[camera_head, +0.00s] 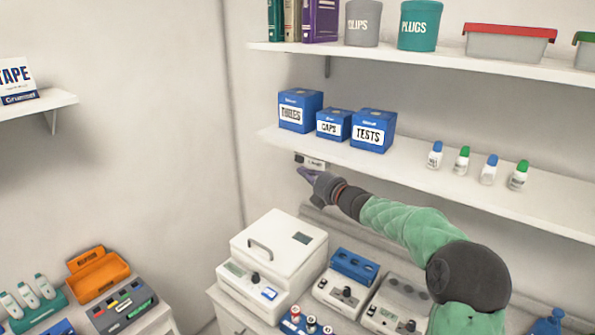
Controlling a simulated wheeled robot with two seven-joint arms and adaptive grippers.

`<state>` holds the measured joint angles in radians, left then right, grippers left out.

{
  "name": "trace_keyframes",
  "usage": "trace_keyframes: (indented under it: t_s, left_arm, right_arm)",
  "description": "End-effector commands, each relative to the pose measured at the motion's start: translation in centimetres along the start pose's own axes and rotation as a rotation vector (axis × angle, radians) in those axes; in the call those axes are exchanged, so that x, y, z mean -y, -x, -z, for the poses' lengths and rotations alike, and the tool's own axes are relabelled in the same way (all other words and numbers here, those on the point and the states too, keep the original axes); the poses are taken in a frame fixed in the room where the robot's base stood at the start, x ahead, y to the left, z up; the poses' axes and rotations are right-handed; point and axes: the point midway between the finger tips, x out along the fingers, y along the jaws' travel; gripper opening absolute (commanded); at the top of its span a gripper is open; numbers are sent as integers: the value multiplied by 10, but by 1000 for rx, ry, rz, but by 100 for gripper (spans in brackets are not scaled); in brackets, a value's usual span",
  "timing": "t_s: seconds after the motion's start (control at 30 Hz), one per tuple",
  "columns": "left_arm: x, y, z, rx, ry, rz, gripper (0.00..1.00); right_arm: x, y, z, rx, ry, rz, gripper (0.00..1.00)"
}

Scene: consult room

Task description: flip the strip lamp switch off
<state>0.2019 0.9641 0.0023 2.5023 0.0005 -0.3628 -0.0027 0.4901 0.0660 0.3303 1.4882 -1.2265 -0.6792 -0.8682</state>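A small dark switch (299,158) with a white label (315,163) sits just under the left front part of the lower wall shelf (420,178). The label is too small to read surely, and I cannot tell which way the switch is set. My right gripper (304,173) is just below the switch and label, its tip pointing up and left. Whether it touches the switch I cannot tell. Its fingers are small and dark here, so whether they are open or shut is unclear. The strip lamp itself is not clearly visible. My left gripper is out of view.
Blue boxes (371,130) and several small bottles (462,160) stand on the lower shelf above my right arm. A white lidded device (272,262) and other instruments (346,292) stand on the counter below. An orange bin (97,272) is at lower left.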

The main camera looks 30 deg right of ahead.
Motion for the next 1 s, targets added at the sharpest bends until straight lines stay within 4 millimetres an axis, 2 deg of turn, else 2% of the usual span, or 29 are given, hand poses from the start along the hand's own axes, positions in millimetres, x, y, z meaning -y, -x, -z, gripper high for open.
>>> trace_keyframes:
  t_s: [0.1,0.3,1.0]
  left_arm:
    - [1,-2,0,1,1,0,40]
    - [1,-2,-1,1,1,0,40]
    - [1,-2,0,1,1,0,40]
  right_arm:
    - [-3,19,-1,2,2,-3,0]
    - [-3,36,0,1,1,-2,0]
    - [-4,39,0,0,1,-3,0]
